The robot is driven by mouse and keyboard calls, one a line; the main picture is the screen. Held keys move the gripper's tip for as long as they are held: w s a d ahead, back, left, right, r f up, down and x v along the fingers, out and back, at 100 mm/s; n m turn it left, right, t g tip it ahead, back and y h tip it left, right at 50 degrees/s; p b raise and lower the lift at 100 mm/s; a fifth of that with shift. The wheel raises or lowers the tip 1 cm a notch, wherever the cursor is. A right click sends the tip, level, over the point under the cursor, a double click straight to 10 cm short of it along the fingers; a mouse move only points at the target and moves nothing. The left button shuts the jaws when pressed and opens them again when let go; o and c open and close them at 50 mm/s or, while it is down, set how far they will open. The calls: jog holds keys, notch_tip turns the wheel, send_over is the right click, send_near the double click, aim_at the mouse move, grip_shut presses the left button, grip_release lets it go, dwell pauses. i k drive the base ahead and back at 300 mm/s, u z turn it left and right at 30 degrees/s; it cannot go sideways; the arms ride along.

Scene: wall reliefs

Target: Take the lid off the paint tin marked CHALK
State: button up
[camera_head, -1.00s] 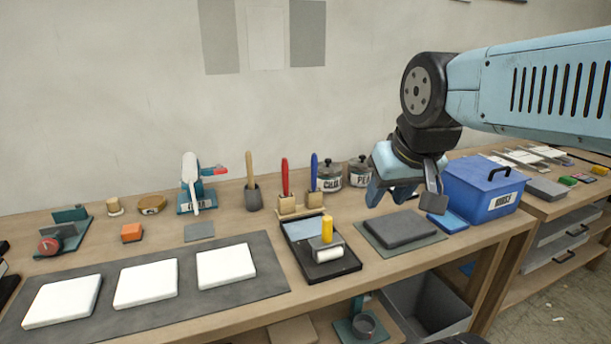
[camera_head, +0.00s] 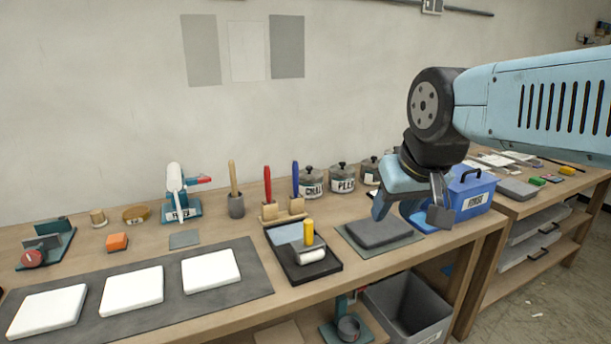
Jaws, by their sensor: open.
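The paint tin marked CHALK (camera_head: 313,187) stands at the back of the bench, just right of the blue-handled brush, which partly covers its label. Its grey lid with a small dark knob (camera_head: 309,168) sits on top. A second tin, whose label starts with PLE (camera_head: 343,180), stands to its right. A third tin (camera_head: 369,171) is partly hidden behind my arm. My gripper (camera_head: 407,212) is open and empty, to the right of and nearer than the tins, above the bench by the blue box. It is apart from the CHALK tin.
A red-handled brush (camera_head: 267,184) and a blue-handled brush (camera_head: 295,180) stand in wooden holders in front of the CHALK tin. A black tray (camera_head: 318,268) with a roller, a dark slab (camera_head: 378,233) and a blue box (camera_head: 470,194) lie nearer.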

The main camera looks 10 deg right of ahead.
aim_at(308, 174)
jog(key=i, duration=0.85)
jog(key=u, duration=0.05)
